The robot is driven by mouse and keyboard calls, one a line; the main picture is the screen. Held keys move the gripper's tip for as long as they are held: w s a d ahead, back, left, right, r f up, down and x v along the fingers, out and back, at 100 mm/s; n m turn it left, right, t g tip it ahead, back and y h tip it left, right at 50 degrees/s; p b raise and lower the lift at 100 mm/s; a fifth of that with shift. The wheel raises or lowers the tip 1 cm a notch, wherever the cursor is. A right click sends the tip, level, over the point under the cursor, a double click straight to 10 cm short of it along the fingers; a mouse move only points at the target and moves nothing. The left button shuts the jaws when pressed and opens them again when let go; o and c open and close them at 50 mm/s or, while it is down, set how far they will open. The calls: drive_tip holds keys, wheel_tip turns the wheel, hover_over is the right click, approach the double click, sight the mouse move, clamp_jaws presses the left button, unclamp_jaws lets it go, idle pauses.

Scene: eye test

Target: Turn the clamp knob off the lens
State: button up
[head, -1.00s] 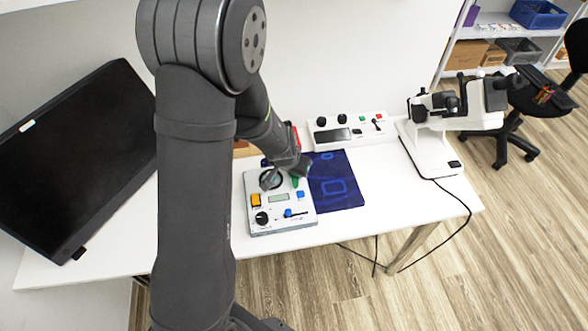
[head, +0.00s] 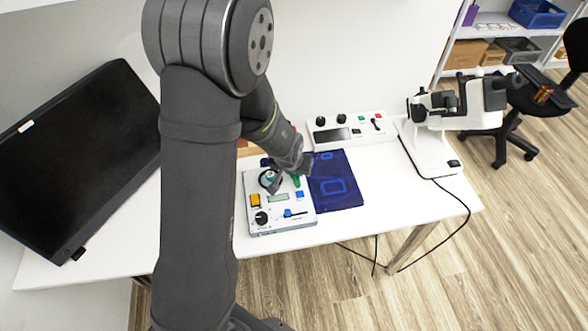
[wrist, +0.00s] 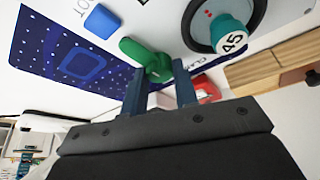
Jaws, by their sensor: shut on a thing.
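The green clamp knob (wrist: 135,48) is a lobed lever on the pale instrument box (head: 278,228), beside a partly hidden printed label. My gripper (wrist: 160,88) is shut on the knob, with one dark finger on each side of it. In the head view my gripper (head: 288,178) is over the top of the box, and the green knob (head: 296,181) shows just beside it. The lens seems to be the teal round piece marked 45 (wrist: 232,37). It sits at a dark ring next to the knob, apart from my fingers. The fingers hide part of the knob.
The box carries an orange button (head: 255,200), a blue button (head: 299,194) and a black dial (head: 261,217). A blue mat (head: 345,200) lies to its right. A white control panel (head: 345,143) and a microscope (head: 440,150) stand behind. A monitor (head: 75,160) is left.

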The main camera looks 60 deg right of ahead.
drive_tip(key=o, duration=1)
drive_tip(key=v, duration=1.7)
drive_tip(key=shift+r, duration=0.2)
drive_tip(key=x, duration=1.7)
drive_tip(key=shift+a, duration=0.1)
